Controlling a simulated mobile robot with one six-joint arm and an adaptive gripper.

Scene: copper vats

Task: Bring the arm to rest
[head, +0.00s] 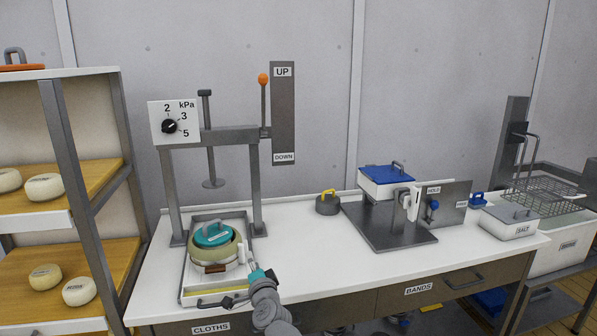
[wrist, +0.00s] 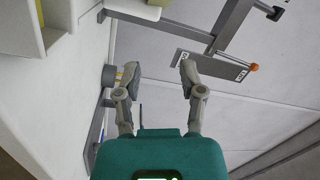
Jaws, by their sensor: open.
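My gripper (wrist: 158,68) is open in the wrist view, with two grey fingers spread apart and nothing between them. Its teal body fills the bottom of that view. In the head view my arm reaches up from the bottom edge, and its teal end (head: 257,275) shows at the front right of the press tray (head: 186,294). The fingers are hard to make out there. I cannot tell whether the gripper touches anything.
A press frame (head: 228,135) with an orange-knobbed lever (head: 263,79) stands over a round mould (head: 229,254) with a teal lid (head: 214,234). A grey weight (head: 327,205), a blue-lidded box (head: 387,180) and a salt box (head: 510,221) stand rightward. The counter's middle front is clear.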

